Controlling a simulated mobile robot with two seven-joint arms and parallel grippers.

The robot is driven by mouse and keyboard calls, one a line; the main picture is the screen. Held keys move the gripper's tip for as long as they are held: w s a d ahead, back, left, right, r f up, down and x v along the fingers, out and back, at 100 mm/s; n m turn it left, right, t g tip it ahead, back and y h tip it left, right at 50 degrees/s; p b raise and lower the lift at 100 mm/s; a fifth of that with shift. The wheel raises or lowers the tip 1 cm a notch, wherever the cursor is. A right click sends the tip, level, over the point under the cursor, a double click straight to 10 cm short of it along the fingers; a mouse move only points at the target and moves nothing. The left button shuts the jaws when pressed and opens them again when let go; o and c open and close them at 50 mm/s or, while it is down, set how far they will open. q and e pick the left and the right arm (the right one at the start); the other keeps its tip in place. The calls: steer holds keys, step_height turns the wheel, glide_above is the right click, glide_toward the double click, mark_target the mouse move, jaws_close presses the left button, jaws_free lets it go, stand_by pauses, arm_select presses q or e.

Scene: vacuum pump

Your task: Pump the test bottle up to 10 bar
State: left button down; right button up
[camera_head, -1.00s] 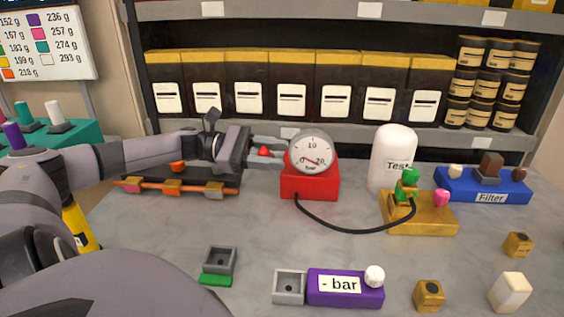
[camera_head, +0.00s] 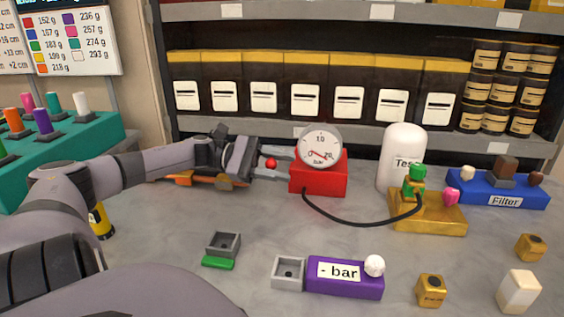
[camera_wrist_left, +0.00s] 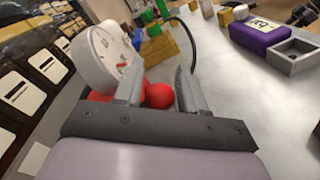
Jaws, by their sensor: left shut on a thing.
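The red pump (camera_head: 318,180) carries a round white gauge (camera_head: 319,147) with a red needle; its exact reading is too small to tell. My left gripper (camera_head: 276,164) is at the pump's left side, shut on the red ball knob (camera_head: 271,163). The knob (camera_wrist_left: 159,95) also shows between the fingers in the left wrist view, beside the gauge (camera_wrist_left: 103,57). A black hose runs from the pump to the green fitting (camera_head: 414,182) on the yellow block (camera_head: 430,217). The white test bottle (camera_head: 402,150) stands upright behind the fitting. My right gripper is not in view.
A purple "- bar" block (camera_head: 345,287) with a white knob lies in front. A blue Filter block (camera_head: 500,193) is at the right. A grey socket with a green tab (camera_head: 219,263) is at the front left. Shelves (camera_head: 270,135) stand behind. The middle of the table is clear.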

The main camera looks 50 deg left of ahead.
arm_select(q)
steer(key=f, duration=0.2)
steer(key=f+b, duration=0.1)
steer(key=shift+s+d+f, duration=0.25)
steer(key=shift+s+d, duration=0.05)
steer(key=shift+s, duration=0.1)
steer(key=shift+f+b, duration=0.7)
steer(key=shift+f, duration=0.3)
steer(key=shift+s+f, duration=0.1)
steer(key=shift+f, duration=0.05)
steer(key=c, duration=0.7)
jaws_free()
steer(key=shift+o, duration=0.2)
steer(key=shift+a+r, duration=0.1)
steer(key=shift+r, duration=0.45)
step_height(320, 180, up, 20)
steer(key=p, duration=0.1)
steer(key=shift+f, duration=0.25)
